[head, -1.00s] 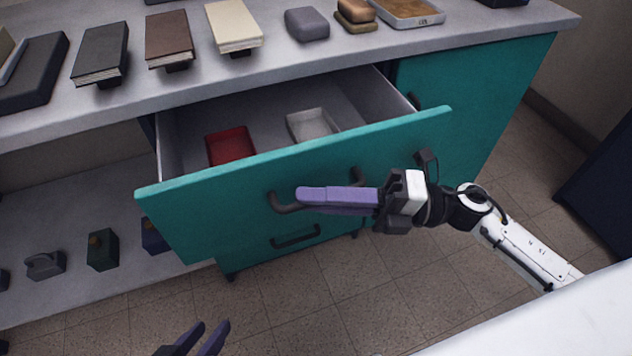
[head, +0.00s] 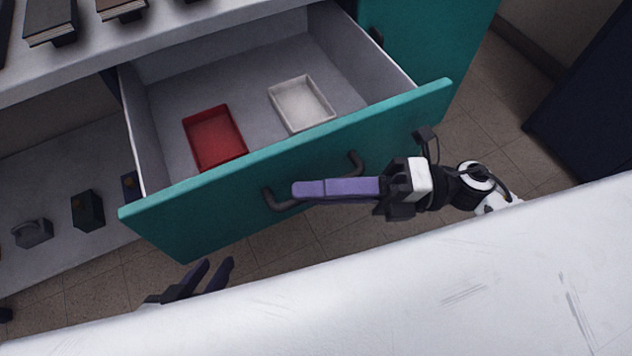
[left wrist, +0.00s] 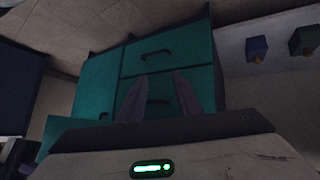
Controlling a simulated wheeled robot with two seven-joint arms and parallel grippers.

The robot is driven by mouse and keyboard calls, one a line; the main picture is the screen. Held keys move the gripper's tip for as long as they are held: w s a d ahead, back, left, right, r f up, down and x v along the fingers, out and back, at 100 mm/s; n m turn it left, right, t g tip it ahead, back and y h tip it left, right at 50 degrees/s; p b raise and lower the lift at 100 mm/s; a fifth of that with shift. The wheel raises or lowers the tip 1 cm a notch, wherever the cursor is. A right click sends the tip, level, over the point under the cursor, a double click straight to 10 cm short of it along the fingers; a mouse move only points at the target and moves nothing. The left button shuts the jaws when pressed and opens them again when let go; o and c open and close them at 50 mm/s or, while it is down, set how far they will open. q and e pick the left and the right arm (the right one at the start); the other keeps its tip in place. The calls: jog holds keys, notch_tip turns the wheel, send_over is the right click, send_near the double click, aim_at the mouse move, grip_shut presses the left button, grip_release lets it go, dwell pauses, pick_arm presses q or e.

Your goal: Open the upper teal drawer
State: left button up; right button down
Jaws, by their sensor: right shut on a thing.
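The upper teal drawer (head: 222,210) stands pulled far out, its grey inside showing in the head view. Its dark bar handle (head: 279,200) is on the front face. My right gripper (head: 297,191) is shut on the handle, its purple fingers reaching in from the right and hiding the handle's middle. My left gripper (head: 213,273) is low on the left, in front of the drawer, its two purple fingers apart and empty. In the left wrist view the left fingers (left wrist: 158,92) also show apart, before teal fronts with dark handles.
A red tray (head: 217,137) and a white tray (head: 302,103) lie inside the drawer. A teal door (head: 440,50) is at right.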

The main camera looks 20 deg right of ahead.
jog(key=c, duration=1.8)
grip_release()
jog(key=shift+d, duration=0.1)
jog(key=v, duration=1)
jog(key=shift+d+p, duration=0.15)
jog(key=shift+p, duration=0.2)
